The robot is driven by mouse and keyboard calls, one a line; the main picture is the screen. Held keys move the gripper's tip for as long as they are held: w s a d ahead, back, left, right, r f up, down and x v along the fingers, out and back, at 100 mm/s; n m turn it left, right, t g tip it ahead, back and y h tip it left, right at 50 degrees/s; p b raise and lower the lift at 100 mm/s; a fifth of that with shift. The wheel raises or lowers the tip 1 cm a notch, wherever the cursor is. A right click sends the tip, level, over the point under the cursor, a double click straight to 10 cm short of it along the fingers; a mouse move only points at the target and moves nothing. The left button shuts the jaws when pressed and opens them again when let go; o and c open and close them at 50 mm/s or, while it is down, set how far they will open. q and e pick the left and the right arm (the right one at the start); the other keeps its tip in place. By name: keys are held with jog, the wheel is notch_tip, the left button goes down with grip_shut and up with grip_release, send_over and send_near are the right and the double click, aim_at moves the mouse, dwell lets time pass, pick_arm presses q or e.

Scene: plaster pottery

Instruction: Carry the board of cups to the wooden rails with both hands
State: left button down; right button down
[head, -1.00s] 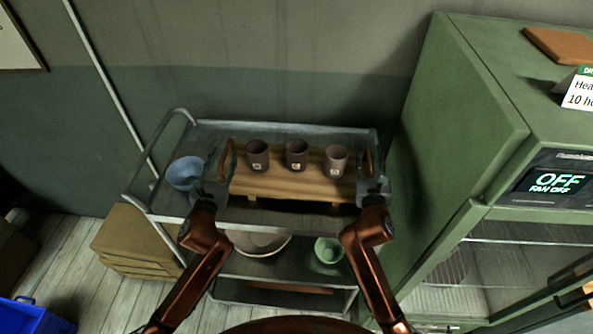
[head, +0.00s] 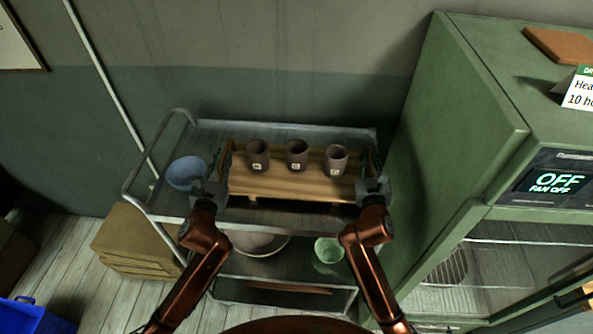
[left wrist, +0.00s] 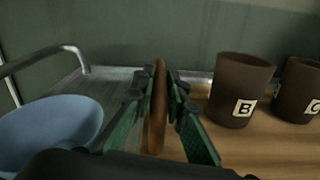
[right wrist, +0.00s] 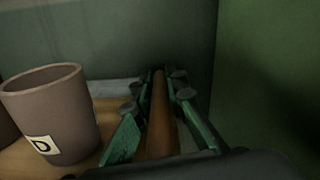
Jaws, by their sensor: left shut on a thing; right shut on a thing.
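The wooden board (head: 290,187) is level at the top of the metal cart, with a raised handle at each end. Three brown cups stand upright on it: a left cup (head: 258,155) labelled B in the left wrist view (left wrist: 238,90), a middle cup (head: 297,154), and a right cup (head: 336,160) labelled D in the right wrist view (right wrist: 55,115). My left gripper (head: 222,165) is shut on the board's left handle (left wrist: 158,105). My right gripper (head: 370,168) is shut on its right handle (right wrist: 161,115). I see no wooden rails that I can identify.
A blue bowl (head: 186,172) sits on the cart's top (head: 215,136), close to my left gripper. A green bowl (head: 328,250) is on the shelf below. A green cabinet (head: 455,110) stands close on the right, and the wall is behind.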

dwell(0.5)
